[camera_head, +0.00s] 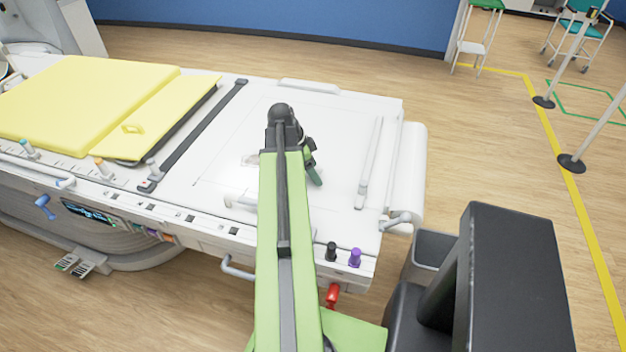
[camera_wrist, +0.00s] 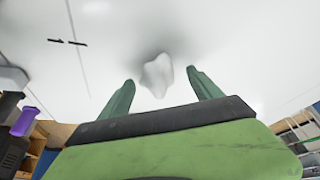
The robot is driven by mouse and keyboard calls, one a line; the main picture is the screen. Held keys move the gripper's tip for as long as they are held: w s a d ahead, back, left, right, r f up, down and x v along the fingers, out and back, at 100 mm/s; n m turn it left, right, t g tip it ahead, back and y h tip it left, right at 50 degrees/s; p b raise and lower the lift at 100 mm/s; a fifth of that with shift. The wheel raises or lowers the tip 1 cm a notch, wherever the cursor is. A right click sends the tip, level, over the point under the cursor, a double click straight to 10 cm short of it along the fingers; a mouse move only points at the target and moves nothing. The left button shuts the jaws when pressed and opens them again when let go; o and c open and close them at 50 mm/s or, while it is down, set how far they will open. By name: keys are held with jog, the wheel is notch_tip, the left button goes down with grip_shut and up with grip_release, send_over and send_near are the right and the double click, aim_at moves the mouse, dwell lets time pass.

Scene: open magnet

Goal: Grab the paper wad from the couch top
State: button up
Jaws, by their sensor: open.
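The paper wad (camera_wrist: 157,75) is a small, white crumpled lump on the white couch top (camera_head: 345,115). In the wrist view it lies between and slightly beyond the two green fingers of my gripper (camera_wrist: 160,82). The fingers are spread apart, with a gap on each side of the wad. In the head view one green finger of my gripper (camera_head: 314,170) shows right of my arm, over the couch top. The arm hides much of the surface there. A small pale patch (camera_head: 250,160) shows left of the arm; I cannot tell whether it is the wad.
A yellow pad (camera_head: 85,98) covers the couch's left part, with a dark strap (camera_head: 200,130) beside it. A paper roll (camera_head: 408,175) hangs at the right end. Black (camera_head: 331,252) and purple (camera_head: 355,257) knobs stand at the near edge. A grey bin (camera_head: 432,248) stands right of the couch.

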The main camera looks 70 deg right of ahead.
jog(key=shift+r, duration=0.1)
jog(key=shift+c, duration=0.3)
jog(key=c, duration=1.4)
jog(key=shift+o, duration=0.2)
jog(key=shift+r, duration=0.1)
